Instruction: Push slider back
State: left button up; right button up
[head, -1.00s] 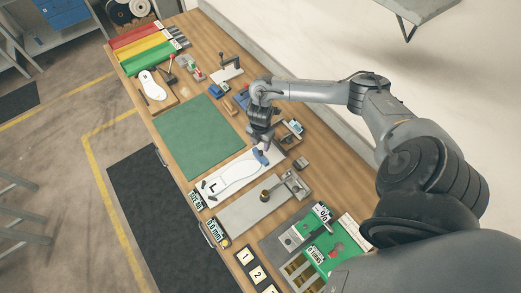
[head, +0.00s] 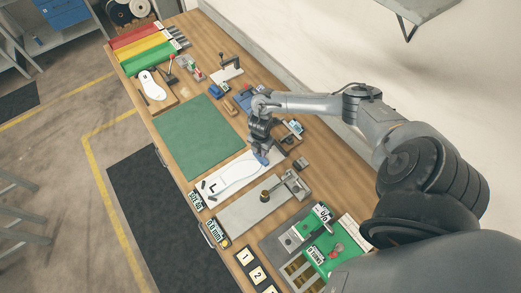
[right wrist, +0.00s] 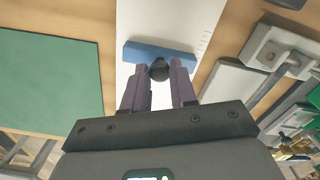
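The slider is a blue crossbar with a round black knob, lying across the white measuring board (head: 232,177). It shows in the head view (head: 262,159), partly hidden by my right gripper (head: 264,148). In the right wrist view the blue slider (right wrist: 135,52) spans the white board (right wrist: 165,22). The two purple-grey fingers of my right gripper (right wrist: 159,72) stand on either side of the black knob (right wrist: 159,69) and appear to touch it. My left gripper is not in view.
A green mat (head: 198,137) lies left of the board. A grey plate (head: 245,213) with a brass-knobbed fixture (head: 292,185) lies on its right. A small blue-topped device (head: 294,127) stands close behind the gripper.

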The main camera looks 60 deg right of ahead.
grip_shut()
jog(key=d, duration=0.1)
jog(key=s+d, duration=0.1)
jog(key=d, duration=0.1)
jog(key=s+d, duration=0.1)
jog(key=d, duration=0.1)
jog(key=shift+s+d, duration=0.1)
jog(key=shift+s, duration=0.15)
jog(key=shift+o, duration=2.4)
grip_release()
jog(key=shift+d, duration=0.1)
